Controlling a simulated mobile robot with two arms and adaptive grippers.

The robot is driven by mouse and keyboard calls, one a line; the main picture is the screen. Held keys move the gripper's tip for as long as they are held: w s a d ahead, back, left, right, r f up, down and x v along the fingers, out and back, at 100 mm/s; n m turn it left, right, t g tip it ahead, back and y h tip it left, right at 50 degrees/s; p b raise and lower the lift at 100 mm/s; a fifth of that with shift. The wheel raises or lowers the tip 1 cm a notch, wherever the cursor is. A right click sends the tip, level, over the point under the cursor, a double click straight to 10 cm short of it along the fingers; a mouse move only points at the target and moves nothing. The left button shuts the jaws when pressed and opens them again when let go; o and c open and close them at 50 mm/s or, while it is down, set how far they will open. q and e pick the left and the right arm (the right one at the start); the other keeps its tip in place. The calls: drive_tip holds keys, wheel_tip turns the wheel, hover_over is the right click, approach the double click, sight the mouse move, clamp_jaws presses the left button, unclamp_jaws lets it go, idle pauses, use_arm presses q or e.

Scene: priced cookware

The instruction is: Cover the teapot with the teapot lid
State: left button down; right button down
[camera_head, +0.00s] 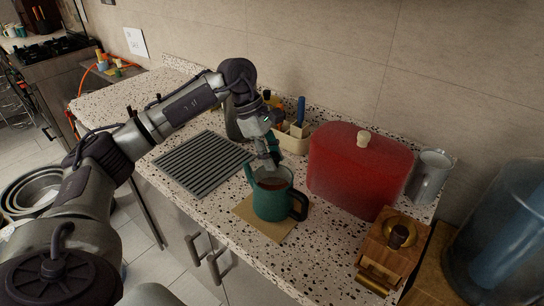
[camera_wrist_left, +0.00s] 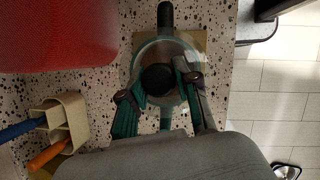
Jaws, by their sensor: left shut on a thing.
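The teapot (camera_head: 270,204) is dark green with a black handle on its right and a spout on its left. It stands upright on a tan square mat (camera_head: 246,219). My left gripper (camera_head: 271,160) is directly over its opening, pointing down. In the left wrist view, the fingers of my left gripper (camera_wrist_left: 160,85) are shut on the round black knob of the teapot lid (camera_wrist_left: 157,78). The lid looks like clear glass and lines up roughly with the teapot's round rim. I cannot tell whether the lid touches the rim. My right gripper is not in view.
A red canister (camera_head: 352,170) stands close behind and right of the teapot. A wooden grinder (camera_head: 391,247), a grey mug (camera_head: 430,175) and a large clear bottle (camera_head: 507,235) are at right. A grey drying rack (camera_head: 203,163) lies left; a utensil holder (camera_head: 293,138) stands behind.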

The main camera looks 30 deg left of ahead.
use_arm(q)
drive_tip(key=shift+f, duration=0.1)
idle(0.3)
drive_tip(key=shift+f+b, duration=0.85)
drive_tip(key=shift+f, duration=0.2)
idle(1.0)
drive_tip(key=shift+f+b, duration=0.2)
drive_tip(key=shift+b, duration=0.2)
